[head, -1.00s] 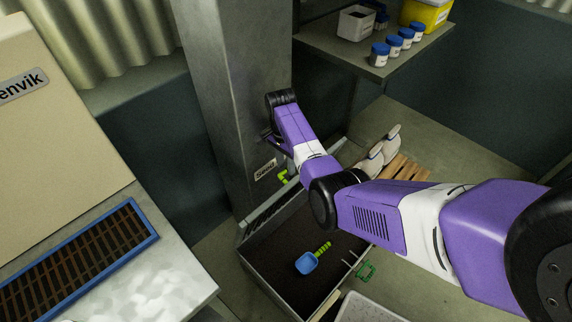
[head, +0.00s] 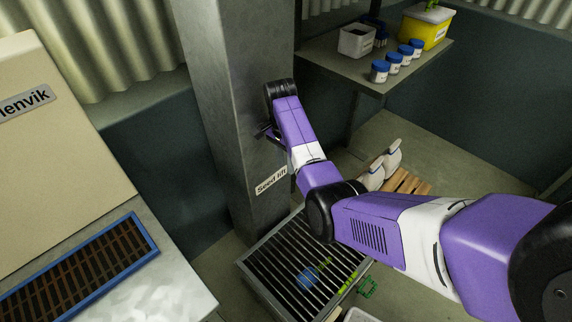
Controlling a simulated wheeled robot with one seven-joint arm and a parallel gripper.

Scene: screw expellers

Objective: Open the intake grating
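The intake grating (head: 275,262), a set of dark parallel bars, lies flat over the floor bin at the foot of the grey column. A yellow-green handle (head: 348,284) is at its right side. A blue scoop (head: 308,277) shows between the bars, beneath the grating. My gripper (head: 264,132) is up beside the column, well above the grating and apart from it.
The column (head: 235,110) carries a "Seed lift" label (head: 271,181). A machine with a blue-framed slatted tray (head: 82,268) stands at left. A shelf (head: 345,65) with jars is at back right. White sacks (head: 383,163) lie on a pallet (head: 405,183).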

